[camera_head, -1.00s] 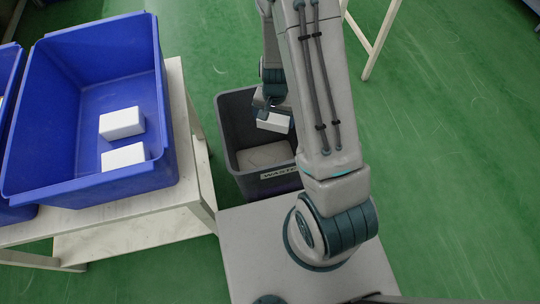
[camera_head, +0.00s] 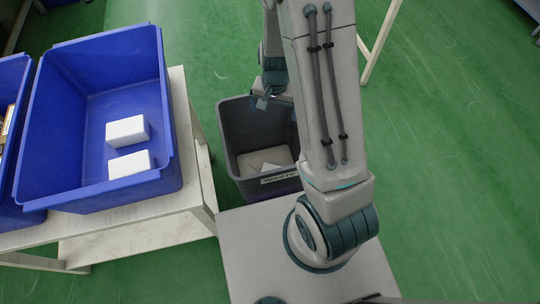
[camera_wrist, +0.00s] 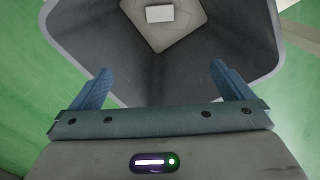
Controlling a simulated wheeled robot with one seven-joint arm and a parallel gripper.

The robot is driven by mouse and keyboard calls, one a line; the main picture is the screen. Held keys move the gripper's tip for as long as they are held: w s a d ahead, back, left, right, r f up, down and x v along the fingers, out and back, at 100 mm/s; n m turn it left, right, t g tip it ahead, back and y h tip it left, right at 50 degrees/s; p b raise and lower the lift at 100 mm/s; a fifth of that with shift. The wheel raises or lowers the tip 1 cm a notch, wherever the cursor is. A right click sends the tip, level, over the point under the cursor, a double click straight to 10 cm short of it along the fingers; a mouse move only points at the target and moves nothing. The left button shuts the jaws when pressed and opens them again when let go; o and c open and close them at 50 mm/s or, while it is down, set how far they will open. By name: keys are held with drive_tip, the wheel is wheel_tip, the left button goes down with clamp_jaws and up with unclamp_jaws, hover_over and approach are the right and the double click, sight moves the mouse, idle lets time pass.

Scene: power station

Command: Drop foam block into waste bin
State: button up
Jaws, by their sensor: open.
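The grey waste bin (camera_head: 228,140) stands on the floor beside the table, with a label on its near side. A white foam block (camera_wrist: 160,13) lies on the bin's floor in the wrist view. In the head view only a small pale part of this block (camera_head: 270,166) shows inside the bin. My gripper (camera_wrist: 160,70) is open and empty above the bin opening, with its two blue fingers apart. In the head view my gripper (camera_head: 263,102) is at the bin's upper part, and my arm hides the bin's right side.
A blue crate (camera_head: 60,125) on a pale table (camera_head: 190,195) holds two white blocks (camera_head: 127,131). Another blue crate (camera_head: 12,75) is cut off at the left edge. Green floor is clear at the right, apart from a pale frame leg (camera_head: 380,42) at the back.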

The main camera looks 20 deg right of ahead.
wheel_tip(320, 180, up, 6)
drive_tip(key=p, duration=0.1)
idle(0.5)
drive_tip(key=s+r+n+t+p, duration=0.1)
drive_tip(key=s+r+p, duration=0.3)
drive_tip(key=r, duration=0.9)
drive_tip(key=s+r+n+t+p, duration=0.1)
drive_tip(key=s+r+n+p, duration=0.2)
drive_tip(key=r+p, duration=0.8)
drive_tip(key=s+r+n+p, duration=0.1)
drive_tip(key=s+r+p, duration=0.5)
drive_tip(key=r, duration=1.1)
drive_tip(key=shift+s+r+n+t+p, duration=0.25)
drive_tip(key=shift+s+n+t+p, duration=0.15)
drive_tip(key=shift+p, duration=0.7)
